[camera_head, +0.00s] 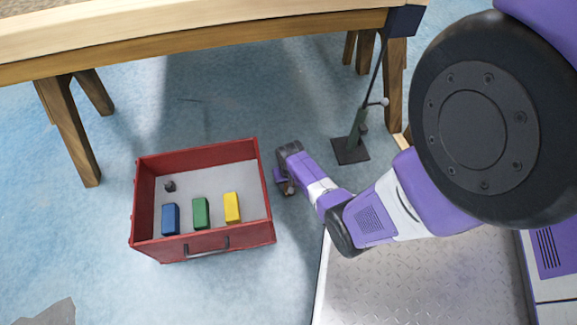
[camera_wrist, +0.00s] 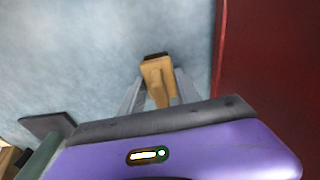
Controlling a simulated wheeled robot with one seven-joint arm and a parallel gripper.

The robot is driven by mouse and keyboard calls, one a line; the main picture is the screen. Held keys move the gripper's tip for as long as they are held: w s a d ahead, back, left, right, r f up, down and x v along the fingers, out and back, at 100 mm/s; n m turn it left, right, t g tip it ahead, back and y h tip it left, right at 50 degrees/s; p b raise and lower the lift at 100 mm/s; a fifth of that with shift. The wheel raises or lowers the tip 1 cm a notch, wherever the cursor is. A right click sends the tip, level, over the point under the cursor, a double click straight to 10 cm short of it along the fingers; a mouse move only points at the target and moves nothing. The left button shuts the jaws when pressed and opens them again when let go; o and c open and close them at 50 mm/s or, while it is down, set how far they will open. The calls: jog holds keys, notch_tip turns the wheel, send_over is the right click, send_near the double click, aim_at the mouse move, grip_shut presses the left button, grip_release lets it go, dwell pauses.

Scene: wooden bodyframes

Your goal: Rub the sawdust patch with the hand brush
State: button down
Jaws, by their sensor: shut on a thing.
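My gripper (camera_head: 284,187) is low beside the right wall of a red box, pointing down toward the blue floor. In the wrist view my gripper (camera_wrist: 156,100) is shut on the hand brush (camera_wrist: 157,75), a light wooden block with a dark strip at its far end. In the head view the brush is mostly hidden by my wrist. A flat grey-brown patch (camera_head: 52,313) with a ragged edge lies on the floor at the bottom left, cut off by the frame; I cannot tell for sure that it is the sawdust.
The red box (camera_head: 205,245) holds blue (camera_head: 170,219), green (camera_head: 201,213) and yellow (camera_head: 232,207) blocks and a small dark object (camera_head: 170,186). A wooden table (camera_head: 200,43) stands behind. A dark stand (camera_head: 350,152) is right of my gripper. Floor left of the box is clear.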

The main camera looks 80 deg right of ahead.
notch_tip(320, 180, up, 3)
jog(key=shift+r+p, duration=0.2)
jog(key=shift+p, duration=0.75)
notch_tip(320, 180, up, 5)
jog(key=p, duration=0.5)
jog(key=shift+r, duration=0.1)
